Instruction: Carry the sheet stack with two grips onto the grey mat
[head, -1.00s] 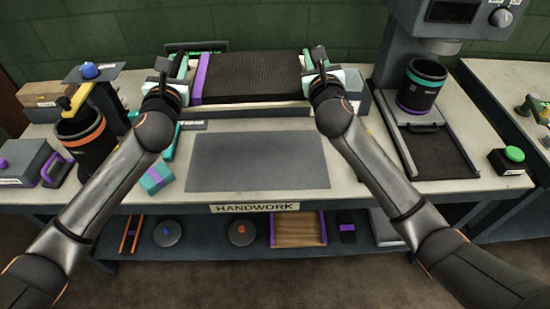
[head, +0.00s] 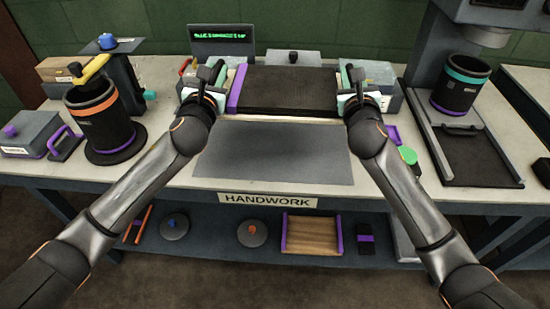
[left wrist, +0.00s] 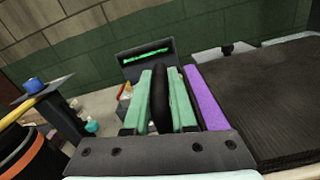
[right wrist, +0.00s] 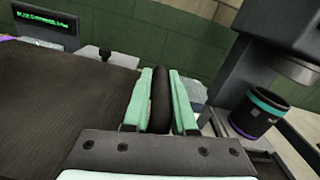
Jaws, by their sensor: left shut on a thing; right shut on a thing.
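The sheet stack (head: 290,88) is a dark ribbed slab with a purple strip at its left end. It is level between my two grippers, over the table area just behind the grey mat (head: 275,155). Whether it touches what is beneath it I cannot tell. My left gripper (head: 213,80) is shut on a black grip at the stack's left end; the green fingers close around that grip (left wrist: 160,98) in the left wrist view. My right gripper (head: 350,80) is shut on the matching black grip (right wrist: 160,98) at the right end. The mat's surface is bare.
A display console (head: 222,38) stands behind the stack. A dark pot with an orange band (head: 98,110) stands at the left. A machine base (head: 475,160) with a teal-banded pot (head: 458,88) stands at the right. A green-topped item (head: 408,155) is beside my right forearm.

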